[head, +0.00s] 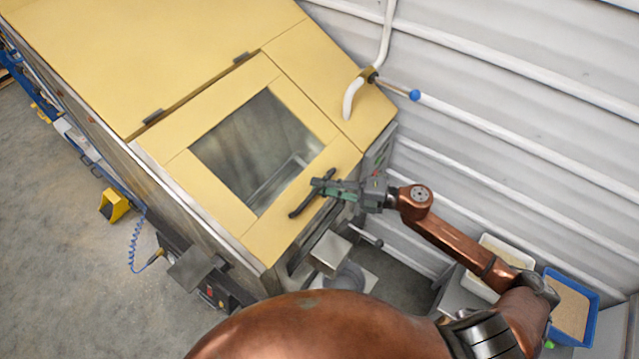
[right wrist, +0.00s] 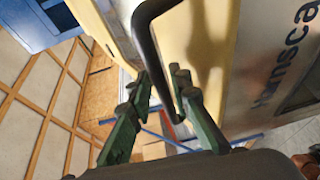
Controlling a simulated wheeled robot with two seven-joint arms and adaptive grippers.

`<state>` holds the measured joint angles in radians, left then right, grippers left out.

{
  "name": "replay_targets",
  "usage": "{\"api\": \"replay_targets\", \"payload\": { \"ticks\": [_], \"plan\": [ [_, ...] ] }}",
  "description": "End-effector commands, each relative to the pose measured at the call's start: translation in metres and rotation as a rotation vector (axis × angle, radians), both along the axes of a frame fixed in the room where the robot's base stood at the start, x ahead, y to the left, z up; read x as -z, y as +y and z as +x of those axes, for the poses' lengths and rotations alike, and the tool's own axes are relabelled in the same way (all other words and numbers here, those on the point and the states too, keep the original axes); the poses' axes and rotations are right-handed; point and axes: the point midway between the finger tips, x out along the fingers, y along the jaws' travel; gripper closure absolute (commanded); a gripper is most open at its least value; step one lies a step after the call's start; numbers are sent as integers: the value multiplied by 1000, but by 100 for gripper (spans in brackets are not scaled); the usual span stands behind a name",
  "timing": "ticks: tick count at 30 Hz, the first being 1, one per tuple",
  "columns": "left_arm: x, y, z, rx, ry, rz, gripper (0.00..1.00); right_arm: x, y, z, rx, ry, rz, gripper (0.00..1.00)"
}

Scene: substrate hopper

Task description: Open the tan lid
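The tan lid (head: 213,190) is the hinged, windowed panel on the sloping front of the hopper, and it looks closed and flush. Its dark bar handle (head: 299,209) is near its lower right edge. My right gripper (head: 325,186) reaches in from the right and is at the upper part of the handle. In the right wrist view, the curved black handle (right wrist: 147,31) passes between my green fingers (right wrist: 161,82), which are close on both sides of it. My left gripper is not in view.
Hinges (head: 153,116) join the lid to the tan hopper top (head: 150,45). A white pipe with a blue-tipped valve lever (head: 414,95) stands to the upper right, before a corrugated wall. A blue bin (head: 583,282) and a white bin (head: 508,245) are at right. Floor at left is mostly clear.

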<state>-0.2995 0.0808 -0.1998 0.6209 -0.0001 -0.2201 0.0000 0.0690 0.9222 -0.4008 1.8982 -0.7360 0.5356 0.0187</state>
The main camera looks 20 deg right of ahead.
Motion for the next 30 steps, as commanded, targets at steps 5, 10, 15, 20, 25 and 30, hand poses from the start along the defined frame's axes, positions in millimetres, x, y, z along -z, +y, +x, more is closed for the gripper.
{"api": "replay_targets", "payload": {
  "ticks": [5,10,15,20,25,30],
  "plan": [
    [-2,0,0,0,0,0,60,1,5,4,2,0,-1,82],
    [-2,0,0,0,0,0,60,1,6,4,2,0,-1,82],
    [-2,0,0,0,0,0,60,1,5,4,1,1,0,91],
    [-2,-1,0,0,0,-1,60,1,5,4,2,1,0,100],
    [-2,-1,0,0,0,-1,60,1,5,4,2,1,0,100],
    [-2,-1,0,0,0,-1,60,1,5,4,2,1,0,100]
  ]
}}
